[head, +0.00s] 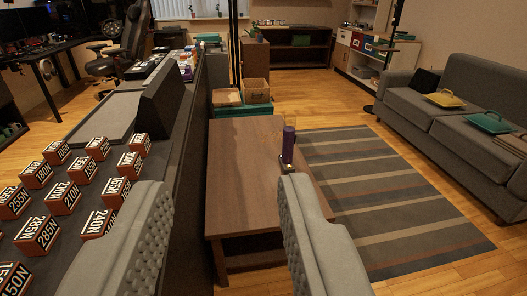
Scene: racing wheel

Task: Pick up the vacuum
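A small upright purple object (288,143) with a dark base stands at the right edge of the wooden coffee table (240,165). It may be the vacuum, but it is too small to be sure. My gripper (222,187) has two grey padded fingers spread wide apart, with nothing between them. The gripper is open and on the near side of the table. The right fingertip shows just below the purple object in the picture, with its lower end close to that finger's outline.
A long dark counter (185,165) on the left holds several orange-and-black boxes (66,195). A grey sofa (460,135) stands at the right. A striped rug (385,195) is clear. Cardboard boxes and a green crate (243,109) sit behind the table.

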